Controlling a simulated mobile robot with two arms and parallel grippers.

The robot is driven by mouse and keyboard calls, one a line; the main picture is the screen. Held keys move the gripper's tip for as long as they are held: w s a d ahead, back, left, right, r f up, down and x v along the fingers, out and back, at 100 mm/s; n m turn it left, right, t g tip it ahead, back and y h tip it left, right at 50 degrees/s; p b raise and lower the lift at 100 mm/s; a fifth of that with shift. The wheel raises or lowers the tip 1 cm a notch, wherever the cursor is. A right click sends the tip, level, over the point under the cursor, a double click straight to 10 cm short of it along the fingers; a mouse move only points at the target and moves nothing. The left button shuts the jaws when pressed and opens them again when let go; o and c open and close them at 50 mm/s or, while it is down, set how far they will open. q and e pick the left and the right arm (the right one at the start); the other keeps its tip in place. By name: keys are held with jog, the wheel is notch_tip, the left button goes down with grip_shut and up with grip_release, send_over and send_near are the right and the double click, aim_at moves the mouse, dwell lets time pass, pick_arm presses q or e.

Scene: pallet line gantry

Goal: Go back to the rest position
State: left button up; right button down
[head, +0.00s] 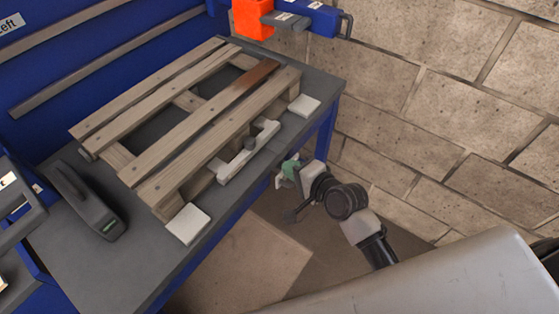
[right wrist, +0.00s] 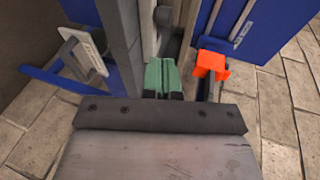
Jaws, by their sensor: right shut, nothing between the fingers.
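My right gripper (head: 284,172) is shut and empty. It hangs in front of the workbench's near edge, to the right of the wooden pallet (head: 160,165), and looks apart from both. In the right wrist view its green fingers (right wrist: 162,76) are together with nothing between them. My right arm reaches down to the lower right in the head view. My left gripper is not in view. The pallet lies on the grey top of the blue workbench (head: 85,265); one of its slats is partly darker brown.
A black device (head: 85,203) stands on the bench at left. An orange and blue fixture (head: 252,18) is at the back. A stone wall (head: 450,90) bounds the right.

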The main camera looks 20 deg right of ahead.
jog(key=shift+s+d+r, duration=0.2)
jog(key=shift+s+d, duration=0.1)
jog(key=shift+s, duration=0.3)
jog(key=s+d+f+n+g+h, duration=0.2)
jog(key=s+f, duration=0.2)
jog(key=f, duration=0.6)
jog(key=s+d+f+n+g+h, duration=0.15)
jog(key=s+f, duration=0.25)
jog(key=f, duration=0.7)
jog(key=s+d+f+n+g+h, duration=0.1)
jog(key=s+f+n+g, duration=0.25)
jog(key=f, duration=0.65)
jog(key=s+d+f+n+g, duration=0.1)
jog(key=s+f, duration=0.3)
jog(key=s, duration=0.5)
jog(key=s+d+f+n+g+h, duration=0.1)
jog(key=s+f+n, duration=0.3)
jog(key=s, duration=0.5)
jog(key=s+d+f+n+g+h, duration=0.1)
jog(key=s+f+n+g, duration=0.2)
jog(key=s+f, duration=0.3)
jog(key=s, duration=0.3)
jog(key=c, duration=1.8)
grip_release()
jog(key=shift+c, duration=0.2)
